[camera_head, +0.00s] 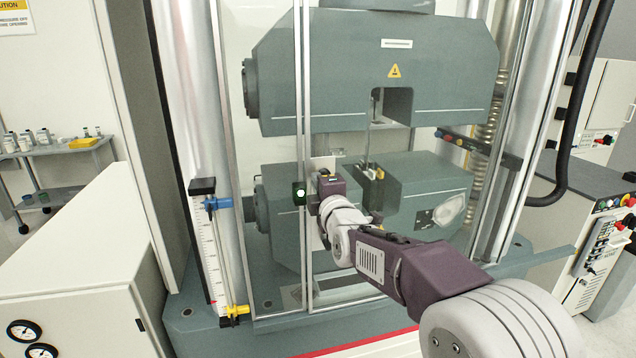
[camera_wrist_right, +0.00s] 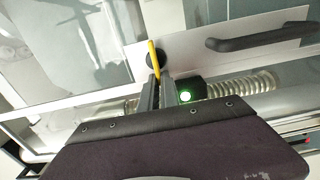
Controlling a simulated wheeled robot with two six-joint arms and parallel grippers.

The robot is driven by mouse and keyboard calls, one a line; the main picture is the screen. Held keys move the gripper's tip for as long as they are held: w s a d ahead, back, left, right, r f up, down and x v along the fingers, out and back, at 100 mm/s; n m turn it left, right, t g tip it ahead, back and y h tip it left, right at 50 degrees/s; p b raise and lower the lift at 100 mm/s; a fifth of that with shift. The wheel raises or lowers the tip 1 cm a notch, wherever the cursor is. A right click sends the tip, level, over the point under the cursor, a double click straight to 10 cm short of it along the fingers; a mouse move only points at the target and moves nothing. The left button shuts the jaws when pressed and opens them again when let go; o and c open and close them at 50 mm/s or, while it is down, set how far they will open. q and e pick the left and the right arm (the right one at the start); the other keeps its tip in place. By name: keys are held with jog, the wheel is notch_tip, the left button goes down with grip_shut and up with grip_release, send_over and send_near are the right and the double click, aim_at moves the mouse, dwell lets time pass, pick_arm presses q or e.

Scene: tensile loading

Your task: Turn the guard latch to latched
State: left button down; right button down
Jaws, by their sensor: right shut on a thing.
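The guard latch is a yellow lever (camera_wrist_right: 152,52) on a dark round base (camera_wrist_right: 156,66), seen in the right wrist view on a pale plate of the guard door. My right gripper (camera_wrist_right: 160,82) has its fingers shut on the lower part of the lever, and the fingers hide that part. In the head view my right gripper (camera_head: 322,180) is up against the door frame, and it hides the latch there. My left gripper is not in view.
A dark door handle (camera_wrist_right: 262,38) is beside the latch in the wrist view. Behind the clear guard are the machine's upper crosshead (camera_head: 350,60) and lower grip block (camera_head: 430,190). A scale with a blue clamp (camera_head: 218,204) and a yellow clamp (camera_head: 238,310) stands to the left.

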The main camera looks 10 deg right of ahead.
dwell(0.5)
jog(key=c, duration=1.6)
grip_release()
jog(key=s+b, duration=0.2)
jog(key=s, duration=0.7)
jog(key=shift+d, duration=0.2)
jog(key=shift+f, duration=0.1)
